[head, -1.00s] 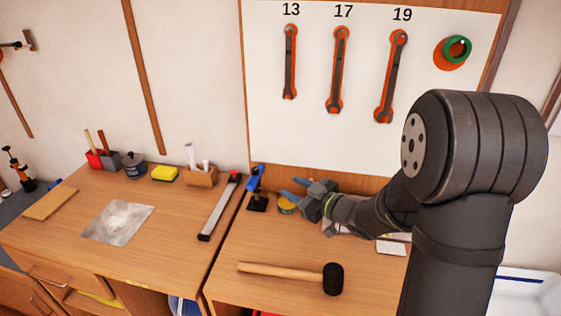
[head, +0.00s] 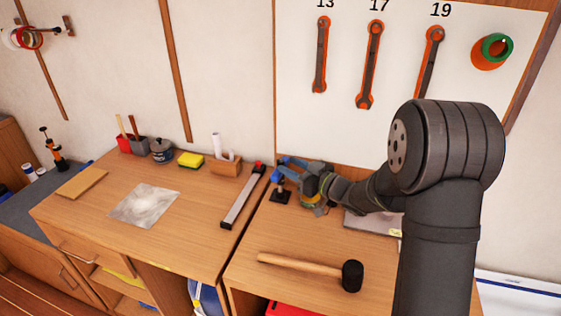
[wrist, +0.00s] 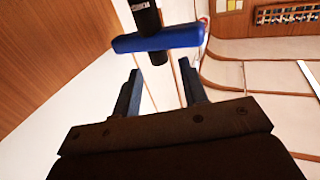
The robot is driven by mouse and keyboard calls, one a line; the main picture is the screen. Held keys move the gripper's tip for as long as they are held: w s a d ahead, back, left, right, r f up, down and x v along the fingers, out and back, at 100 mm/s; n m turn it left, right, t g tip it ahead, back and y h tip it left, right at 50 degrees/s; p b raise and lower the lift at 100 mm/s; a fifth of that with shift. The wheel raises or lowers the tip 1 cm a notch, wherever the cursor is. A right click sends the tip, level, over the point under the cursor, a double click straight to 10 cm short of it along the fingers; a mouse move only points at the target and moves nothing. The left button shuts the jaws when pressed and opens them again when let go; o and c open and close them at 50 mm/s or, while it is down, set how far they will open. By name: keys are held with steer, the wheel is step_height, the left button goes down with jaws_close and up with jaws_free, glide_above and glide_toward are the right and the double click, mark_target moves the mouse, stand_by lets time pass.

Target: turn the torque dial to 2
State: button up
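A black tool with a blue T-shaped crossbar stands upright on a small dark base (head: 281,196) at the back left of the right-hand bench. In the wrist view its blue crossbar (wrist: 158,39) and black shaft (wrist: 146,15) fill the top middle; the shaft bears small white marks too small to read. My gripper (head: 288,168) is at the crossbar in the head view, partly covering it. In the wrist view my gripper (wrist: 160,70) is open, with the crossbar just beyond the fingertips and nothing between them. I cannot tell whether they touch. No dial reading is legible.
A mallet (head: 300,264) lies at the front of this bench. A long metal bar tool (head: 240,200) lies on the left bench. Spanners (head: 370,62) hang behind.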

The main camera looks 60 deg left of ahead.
mark_target(283, 162)
steer(key=shift+x, duration=2.35)
jaws_close()
steer(key=shift+t, duration=0.3)
